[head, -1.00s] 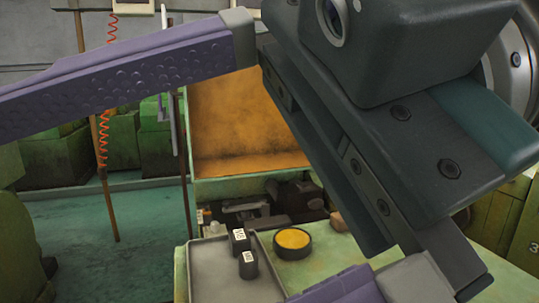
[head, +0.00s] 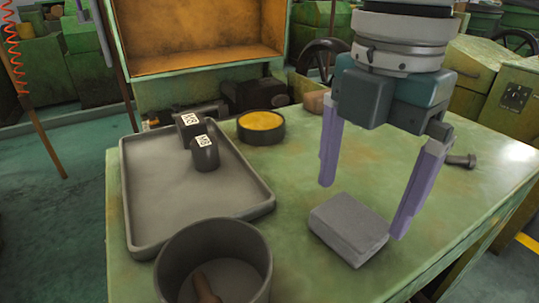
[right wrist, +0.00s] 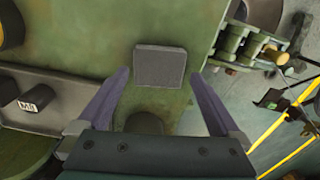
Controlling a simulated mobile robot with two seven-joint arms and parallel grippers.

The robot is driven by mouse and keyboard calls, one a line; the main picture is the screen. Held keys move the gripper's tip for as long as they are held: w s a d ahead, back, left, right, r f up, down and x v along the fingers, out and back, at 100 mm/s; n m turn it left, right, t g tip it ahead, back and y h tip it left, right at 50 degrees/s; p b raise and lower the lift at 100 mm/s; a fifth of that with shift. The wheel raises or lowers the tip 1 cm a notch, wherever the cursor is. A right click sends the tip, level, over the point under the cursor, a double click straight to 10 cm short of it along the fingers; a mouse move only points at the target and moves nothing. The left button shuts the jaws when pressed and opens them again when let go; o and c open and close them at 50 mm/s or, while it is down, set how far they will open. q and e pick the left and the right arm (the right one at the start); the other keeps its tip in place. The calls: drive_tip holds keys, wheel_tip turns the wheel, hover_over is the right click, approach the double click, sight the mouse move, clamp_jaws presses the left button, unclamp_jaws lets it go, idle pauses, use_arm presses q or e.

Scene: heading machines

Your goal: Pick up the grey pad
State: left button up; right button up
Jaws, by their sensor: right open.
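The grey pad (head: 349,228) is a flat rectangular block lying on the green table. It also shows in the right wrist view (right wrist: 160,65), ahead of the fingertips and between their lines. My right gripper (head: 362,208) is open and empty, pointing down above the table. In the head view its two purple fingers stand wide apart, one behind the pad and one at its right side. Whether a finger touches the pad I cannot tell. My left gripper is not in view.
A grey tray (head: 150,215) with two black M8-labelled blocks (head: 204,153) lies left on the table (head: 330,276). A dark round bin (head: 215,236) stands in front. A round tin with yellow contents (head: 261,121) and a bolt (head: 461,160) lie further back.

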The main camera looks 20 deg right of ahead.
sight(352, 218)
wheel_tip(352, 218, down, 4)
drive_tip(key=shift+a+r, duration=0.15)
drive_tip(key=c, duration=1)
drive_tip(key=shift+r, duration=0.2)
drive_tip(key=shift+r+p, duration=0.25)
drive_tip(key=shift+p, duration=0.15)
wheel_tip(352, 218, up, 19)
drive_tip(key=p, duration=1.6)
drive_tip(key=shift+r, duration=0.15)
